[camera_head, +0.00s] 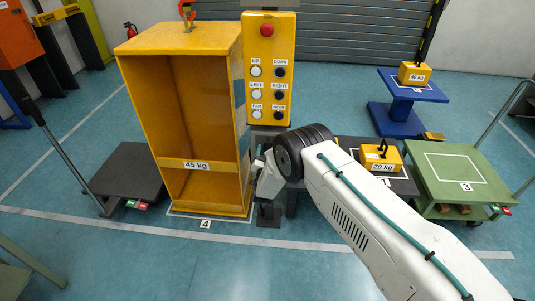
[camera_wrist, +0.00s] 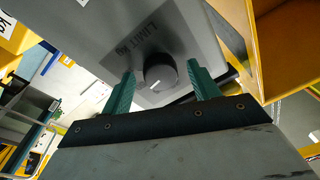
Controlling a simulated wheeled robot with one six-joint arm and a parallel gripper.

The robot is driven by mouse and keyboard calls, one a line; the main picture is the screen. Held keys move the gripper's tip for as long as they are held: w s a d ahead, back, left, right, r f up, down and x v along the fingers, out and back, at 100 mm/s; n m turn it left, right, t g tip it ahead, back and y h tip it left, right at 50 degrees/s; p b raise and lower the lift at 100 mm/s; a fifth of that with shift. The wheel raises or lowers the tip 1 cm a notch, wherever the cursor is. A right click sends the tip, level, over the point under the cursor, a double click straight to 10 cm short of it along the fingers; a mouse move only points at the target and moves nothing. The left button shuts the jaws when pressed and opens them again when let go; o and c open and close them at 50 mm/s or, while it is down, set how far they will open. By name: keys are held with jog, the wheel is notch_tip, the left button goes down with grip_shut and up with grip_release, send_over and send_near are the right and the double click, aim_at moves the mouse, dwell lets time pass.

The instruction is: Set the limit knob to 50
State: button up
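The limit knob (camera_wrist: 160,74) is a dark round knob with a white pointer mark. It sits on a grey box (camera_wrist: 190,30) labelled "LIMIT kg" in the wrist view. My gripper (camera_wrist: 162,82) has its two green fingers apart, one on each side of the knob, with visible gaps. Whether the fingers reach the knob's depth is hard to tell. Scale numbers around the knob cannot be read. In the head view my arm hides the knob, and my gripper (camera_head: 268,180) is beside the yellow cabinet, its fingers hidden.
A yellow cabinet (camera_head: 135,95) marked 45 kg stands close left of my gripper. A yellow button panel (camera_head: 267,75) rises behind it. Yellow weights stand on a dark platform (camera_head: 400,185) and a blue stand (camera_head: 415,93). A green cart (camera_head: 460,170) is at right. The front floor is clear.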

jog(key=s, duration=0.7)
jog(key=shift+s+f, duration=0.35)
jog(key=shift+f, duration=0.1)
dwell(1.3)
